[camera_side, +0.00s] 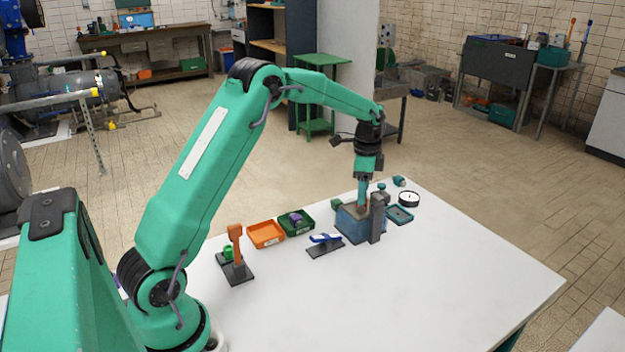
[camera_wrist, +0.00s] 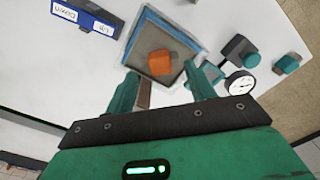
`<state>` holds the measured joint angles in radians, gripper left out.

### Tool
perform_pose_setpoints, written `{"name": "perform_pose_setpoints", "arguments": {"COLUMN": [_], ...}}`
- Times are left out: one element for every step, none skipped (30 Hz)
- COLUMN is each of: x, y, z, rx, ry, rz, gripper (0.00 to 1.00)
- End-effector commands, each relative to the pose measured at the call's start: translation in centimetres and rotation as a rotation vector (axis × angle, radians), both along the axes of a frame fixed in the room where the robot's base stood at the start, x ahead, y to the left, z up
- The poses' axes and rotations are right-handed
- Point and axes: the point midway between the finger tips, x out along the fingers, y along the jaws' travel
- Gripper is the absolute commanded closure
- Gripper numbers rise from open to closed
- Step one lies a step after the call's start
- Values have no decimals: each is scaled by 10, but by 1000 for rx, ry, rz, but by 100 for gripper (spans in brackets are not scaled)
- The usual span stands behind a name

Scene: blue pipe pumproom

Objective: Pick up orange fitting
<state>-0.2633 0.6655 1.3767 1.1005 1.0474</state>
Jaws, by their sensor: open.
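The orange fitting (camera_wrist: 160,62) shows in the wrist view, inside a grey, blue-rimmed box (camera_wrist: 133,42). In the side view the blue box (camera_side: 350,226) stands on the white table, and the fitting cannot be told apart from the finger there. My gripper (camera_wrist: 163,73) is open. Its two teal fingers lie to the left and right of the fitting in the wrist view, with a gap on each side. In the side view my gripper (camera_side: 363,203) points down at the box, its tips at or near the rim.
On the white table (camera_side: 430,270), an orange tray (camera_side: 266,235), a green tray (camera_side: 287,229) and a blue-topped stand (camera_side: 325,243) lie left of the box. A dial gauge (camera_side: 409,198) and a teal tray (camera_side: 402,216) lie right. The table's front right is clear.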

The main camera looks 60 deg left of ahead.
Motion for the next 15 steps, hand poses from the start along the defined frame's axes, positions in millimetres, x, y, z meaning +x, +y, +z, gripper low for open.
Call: {"name": "perform_pose_setpoints", "arguments": {"x": [0, 0, 0, 0, 0, 0, 0, 0, 0, 0, 0, 0, 0, 0, 0], "y": [-1, -1, -1, -1, -1, -1, -1, -1, -1, -1, -1, -1, -1, -1, -1], "z": [-7, -10, -15, -19, -22, -25, -27, -29, -30, -31, -32, -32, -32, -32, -32], "rx": [0, 0, 0, 0, 0, -1, 0, 0, 1, 0, 0, 0, 0, 0, 0], "ry": [1, 1, 1, 1, 1, 2, 1, 0, -1, -1, -1, -1, -1, -1, -1], "rz": [0, 0, 0, 0, 0, 0, 0, 0, 0, 0, 0, 0, 0, 0, 0], "gripper": [45, 45, 45, 45, 45, 45, 45, 45, 45, 45, 45, 45, 45, 45, 45]}}
